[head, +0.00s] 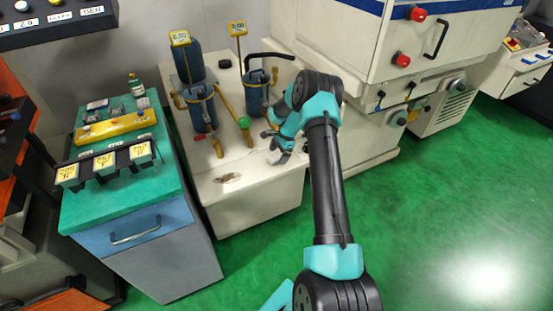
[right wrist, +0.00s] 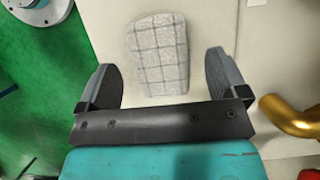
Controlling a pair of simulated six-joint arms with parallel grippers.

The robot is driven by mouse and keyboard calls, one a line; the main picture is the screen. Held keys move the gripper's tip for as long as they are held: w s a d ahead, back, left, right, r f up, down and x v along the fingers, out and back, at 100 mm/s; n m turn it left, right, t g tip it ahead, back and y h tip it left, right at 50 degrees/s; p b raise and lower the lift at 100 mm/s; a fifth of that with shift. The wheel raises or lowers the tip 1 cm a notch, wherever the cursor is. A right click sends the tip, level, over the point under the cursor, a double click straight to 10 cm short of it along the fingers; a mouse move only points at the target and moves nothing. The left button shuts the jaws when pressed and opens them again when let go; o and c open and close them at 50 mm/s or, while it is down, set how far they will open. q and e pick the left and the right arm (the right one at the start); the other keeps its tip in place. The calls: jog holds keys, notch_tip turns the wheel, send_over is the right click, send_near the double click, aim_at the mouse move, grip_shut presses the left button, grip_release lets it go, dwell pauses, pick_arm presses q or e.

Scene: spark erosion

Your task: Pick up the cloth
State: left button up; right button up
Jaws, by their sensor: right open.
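The cloth (right wrist: 158,50) is light grey with a dark checked line pattern. It lies on a pale flat top in the right wrist view, beyond and between the two fingers. My right gripper (right wrist: 159,76) is open, with one dark finger to each side of the cloth. I cannot tell how high the fingers are above it. In the head view my right gripper (head: 275,146) is over the right part of the white tank top, and I cannot make out the cloth there. My left gripper is not in view.
The white tank (head: 255,205) carries blue filter canisters (head: 202,112) and yellow pipes left of my right gripper. A gold pipe (right wrist: 290,118) is near the right finger in the wrist view. A white machine (head: 350,50) stands close on the right. A teal-topped cabinet (head: 100,210) stands left.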

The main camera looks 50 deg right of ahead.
jog(key=shift+a+f, duration=0.1)
jog(key=shift+f, duration=0.15)
jog(key=shift+c, duration=0.3)
jog(key=c, duration=0.9)
